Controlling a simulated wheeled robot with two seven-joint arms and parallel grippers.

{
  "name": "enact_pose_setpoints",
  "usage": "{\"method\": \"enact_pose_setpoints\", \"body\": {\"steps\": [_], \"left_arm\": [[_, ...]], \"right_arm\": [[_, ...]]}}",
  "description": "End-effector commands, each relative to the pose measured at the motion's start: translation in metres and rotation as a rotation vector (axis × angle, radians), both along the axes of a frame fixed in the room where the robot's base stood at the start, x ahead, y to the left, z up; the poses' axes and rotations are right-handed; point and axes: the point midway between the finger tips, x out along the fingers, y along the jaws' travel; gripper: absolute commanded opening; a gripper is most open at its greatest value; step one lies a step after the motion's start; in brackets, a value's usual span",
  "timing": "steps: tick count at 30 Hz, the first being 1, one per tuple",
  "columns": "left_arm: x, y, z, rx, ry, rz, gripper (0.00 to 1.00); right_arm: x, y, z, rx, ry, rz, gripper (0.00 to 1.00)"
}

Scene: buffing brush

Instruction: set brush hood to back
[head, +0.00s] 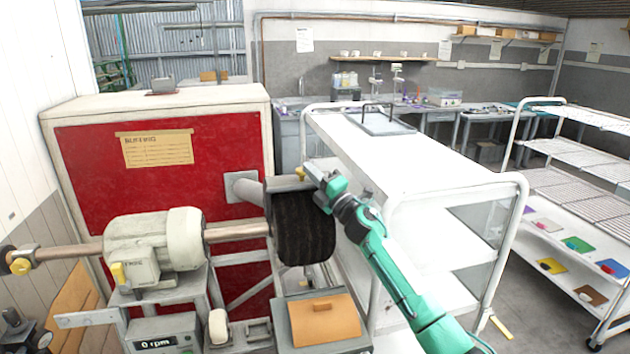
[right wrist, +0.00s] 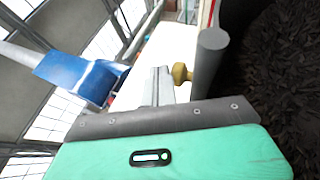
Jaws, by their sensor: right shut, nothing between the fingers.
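The black buffing brush (head: 304,230) sits on the right end of the machine's shaft. Its grey hood (head: 288,184) shows along the brush's upper edge. A small yellow knob (head: 300,172) is at the hood's right end. My right gripper (head: 313,174) is shut and empty, its tips close beside the knob. In the right wrist view the shut fingers (right wrist: 163,82) point towards a yellow knob (right wrist: 181,73) beside a grey bar (right wrist: 211,62). I cannot tell whether they touch it. Dark bristles (right wrist: 285,90) fill the right side. My left gripper is not in view.
The motor (head: 155,245) stands left of the brush, above a display reading 0 rpm (head: 157,344). A red panel (head: 90,180) is behind. A white cart (head: 425,168) stands close to the right, beneath my right arm.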

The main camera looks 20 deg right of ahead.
Motion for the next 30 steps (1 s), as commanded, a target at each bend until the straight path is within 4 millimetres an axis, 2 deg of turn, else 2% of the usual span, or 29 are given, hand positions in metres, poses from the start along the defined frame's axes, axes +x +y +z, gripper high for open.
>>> {"method": "enact_pose_setpoints", "body": {"steps": [5, 21, 30], "left_arm": [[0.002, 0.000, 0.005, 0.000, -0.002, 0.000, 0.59], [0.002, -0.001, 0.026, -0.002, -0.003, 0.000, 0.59], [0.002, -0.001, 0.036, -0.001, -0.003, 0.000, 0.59]], "right_arm": [[0.013, -0.001, 0.004, -0.002, 0.072, -0.002, 0.00], [0.054, -0.001, 0.006, 0.006, 0.071, 0.002, 0.00], [0.068, -0.003, 0.003, 0.005, 0.171, -0.001, 0.00]]}}
